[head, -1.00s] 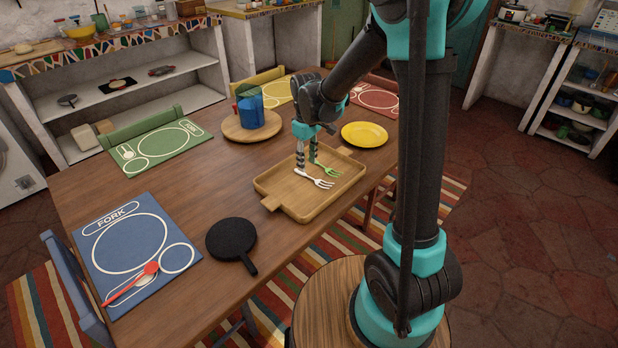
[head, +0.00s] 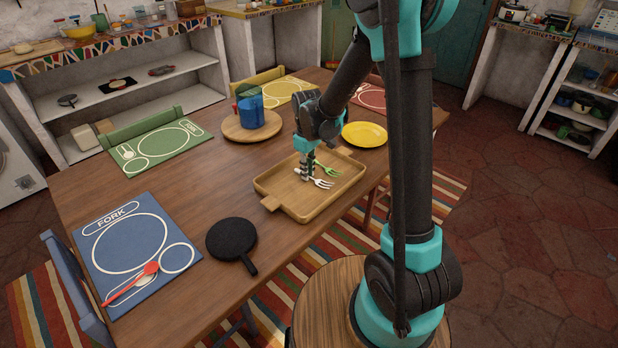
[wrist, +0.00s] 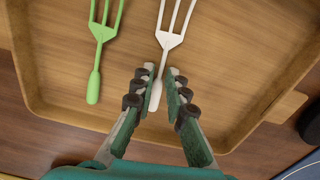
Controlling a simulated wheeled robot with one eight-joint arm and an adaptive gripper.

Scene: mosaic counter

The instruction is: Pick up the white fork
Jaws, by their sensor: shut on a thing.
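The white fork (head: 322,184) lies in the wooden tray, its tines pointing right in the head view. In the wrist view, the white fork (wrist: 169,40) has its tines at the top and its handle between my fingers. My gripper (head: 307,176) is down at the tray, shut on the white fork's handle; it also shows in the wrist view (wrist: 158,76). The fork still looks low at the tray floor. A green fork (wrist: 100,36) lies to the left in the wrist view, clear of the fingers.
The wooden tray (head: 303,211) has a raised rim. A yellow plate (head: 365,134) is behind it at right, a round board with a blue mug (head: 251,112) behind at left. A black pan (head: 231,239) and blue placemat (head: 128,240) lie left.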

